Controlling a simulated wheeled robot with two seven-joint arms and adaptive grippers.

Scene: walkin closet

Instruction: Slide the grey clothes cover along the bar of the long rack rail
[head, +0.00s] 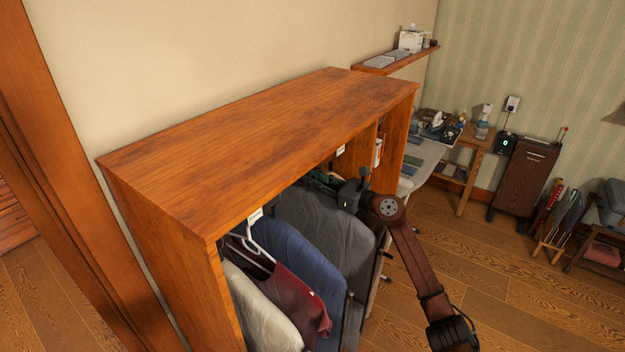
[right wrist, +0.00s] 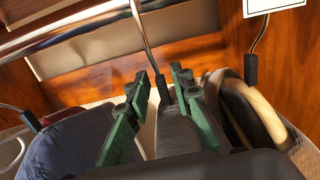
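The grey clothes cover (head: 330,227) hangs in the wooden wardrobe, just right of a blue cover. Its grey top (right wrist: 178,132) and the dark collar of its metal hook (right wrist: 162,88) show in the right wrist view. My right gripper (head: 328,184) reaches in under the wardrobe top at the cover's upper end. Its green fingers (right wrist: 162,85) stand open on both sides of the collar, with narrow gaps. The hook rises toward the metal bar of the rack rail (right wrist: 95,28); the bar is hidden in the head view. My left gripper is not in view.
The blue cover (head: 293,260), a dark red garment (head: 290,299) and a beige cover (head: 258,315) hang to the left. In the right wrist view, a hanger with a beige rim (right wrist: 255,110) is close on the right. The wardrobe top (head: 250,135) overhangs my gripper.

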